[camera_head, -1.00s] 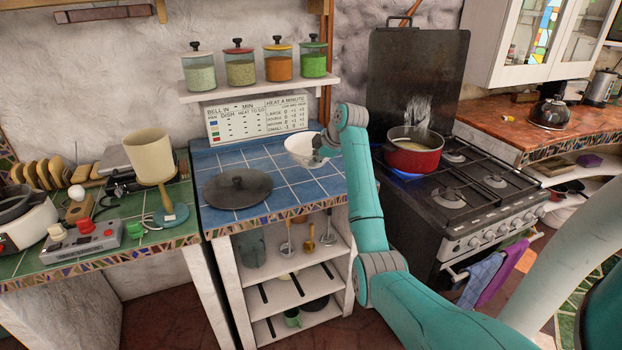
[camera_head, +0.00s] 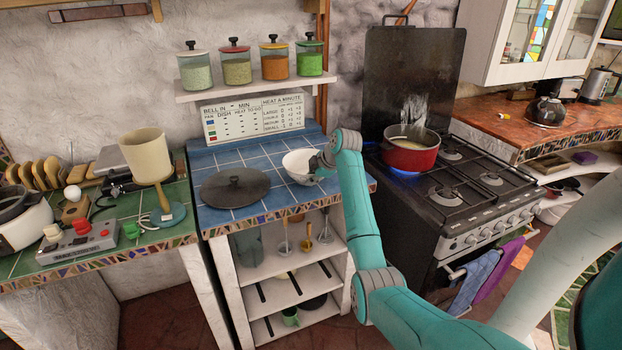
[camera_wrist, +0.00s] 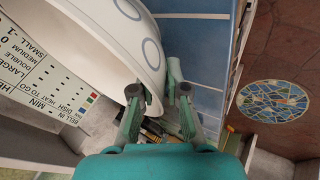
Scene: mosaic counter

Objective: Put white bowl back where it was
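The white bowl (camera_head: 298,168) is at the right part of the blue tiled counter (camera_head: 222,157), tilted a little; I cannot tell whether its base touches the tiles. In the wrist view the bowl (camera_wrist: 112,38) fills the upper left, with grey rings on its wall. My gripper (camera_wrist: 160,96) has one finger on each side of the bowl's edge and is shut on it. In the head view my gripper (camera_head: 322,165) is at the bowl's right side, partly hidden by my wrist.
A dark round lid (camera_head: 235,188) lies left of the bowl. A stove with a red pot (camera_head: 410,158) over a lit burner stands to the right. A shelf with several jars (camera_head: 238,68) hangs behind. The left counter holds a lamp (camera_head: 150,160) and small appliances.

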